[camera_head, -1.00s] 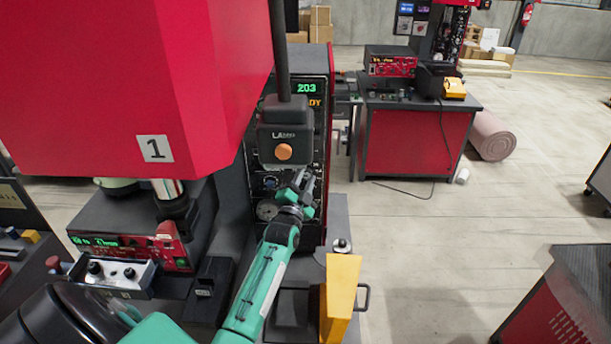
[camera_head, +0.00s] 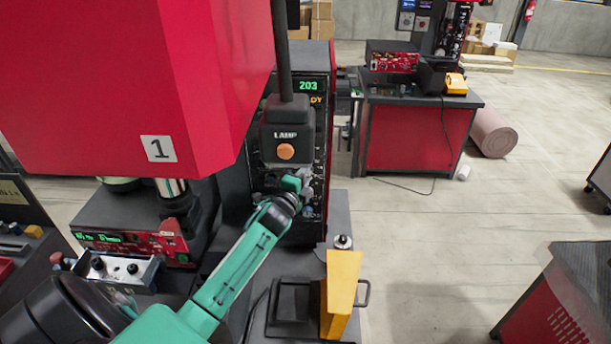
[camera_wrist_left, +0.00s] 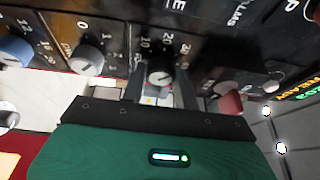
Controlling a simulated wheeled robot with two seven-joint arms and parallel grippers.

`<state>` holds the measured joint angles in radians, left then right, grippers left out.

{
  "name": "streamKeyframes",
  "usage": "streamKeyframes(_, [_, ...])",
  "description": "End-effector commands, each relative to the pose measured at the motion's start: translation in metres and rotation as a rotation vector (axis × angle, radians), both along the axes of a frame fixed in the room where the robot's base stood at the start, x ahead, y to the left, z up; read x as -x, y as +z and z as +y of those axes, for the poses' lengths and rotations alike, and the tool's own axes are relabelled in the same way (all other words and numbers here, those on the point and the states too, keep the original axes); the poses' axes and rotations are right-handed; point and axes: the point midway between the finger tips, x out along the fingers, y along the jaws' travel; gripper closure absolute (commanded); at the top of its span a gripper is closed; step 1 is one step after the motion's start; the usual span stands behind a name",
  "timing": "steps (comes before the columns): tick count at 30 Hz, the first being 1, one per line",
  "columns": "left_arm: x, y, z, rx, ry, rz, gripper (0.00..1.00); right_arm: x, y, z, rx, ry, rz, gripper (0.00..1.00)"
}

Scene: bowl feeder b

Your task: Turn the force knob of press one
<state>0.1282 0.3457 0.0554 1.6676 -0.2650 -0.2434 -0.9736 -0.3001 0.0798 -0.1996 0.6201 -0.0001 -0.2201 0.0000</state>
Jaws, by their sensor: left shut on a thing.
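Press one is the big red machine (camera_head: 120,90) with a "1" plate at the left of the head view. Its dark control panel (camera_head: 318,130) shows a green 203 readout and faces me behind the lamp box. My left gripper (camera_head: 304,181) reaches that panel below the lamp box. In the left wrist view its fingers (camera_wrist_left: 160,88) are shut around a small grey knob (camera_wrist_left: 160,74) with a scale marked 10, 20 and 30. The label above the knob is cut off, with only an "E" readable. My right gripper is not in view.
Beside the held knob are another grey knob (camera_wrist_left: 87,60), a blue knob (camera_wrist_left: 14,50) and a red knob (camera_wrist_left: 230,101). The lamp box (camera_head: 286,133) hangs just above my gripper. A yellow block (camera_head: 341,290) stands below right. Open floor lies to the right.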

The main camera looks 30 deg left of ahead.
Motion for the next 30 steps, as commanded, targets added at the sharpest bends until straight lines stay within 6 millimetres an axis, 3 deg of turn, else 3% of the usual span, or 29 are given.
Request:
streamKeyframes(15, [0.0,-0.0005,-0.0008,-0.017,-0.001,0.012,0.92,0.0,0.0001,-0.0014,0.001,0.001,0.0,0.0])
streamKeyframes(16, [0.0,-0.0005,-0.0008,-0.017,-0.001,0.012,0.68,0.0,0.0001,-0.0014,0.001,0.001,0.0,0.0])
streamKeyframes(19, [0.0,-0.0005,-0.0007,-0.016,-0.001,0.012,0.48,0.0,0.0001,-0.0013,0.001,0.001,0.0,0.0])
streamKeyframes(30, [0.0033,-0.0015,-0.0008,-0.018,0.0,0.011,0.48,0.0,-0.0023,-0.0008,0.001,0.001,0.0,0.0])
